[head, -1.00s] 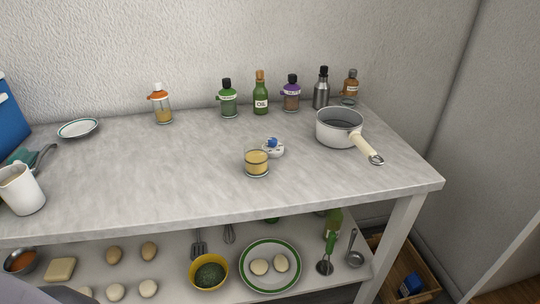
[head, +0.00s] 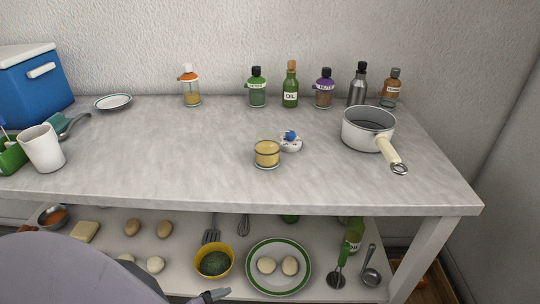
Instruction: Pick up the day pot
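A white saucepan (head: 368,131) with a cream handle stands upright at the right end of the grey tabletop. Its handle points toward the front right. A small white pot-like thing with a blue top (head: 290,142) stands near the table's middle, just behind a glass of yellowish contents (head: 267,154). No label marks either as the day pot. A large grey part of mine fills the lower left. A small dark tip beside it, at the bottom edge, may belong to my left gripper (head: 211,297); its fingers cannot be made out. My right gripper is out of view.
Several bottles, including a green oil bottle (head: 290,86), line the back of the table. A blue cooler (head: 34,86) and a white jug (head: 43,148) stand at the left. The lower shelf holds a yellow bowl (head: 229,263) and a green-rimmed plate (head: 252,277). The tabletop's left middle is clear.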

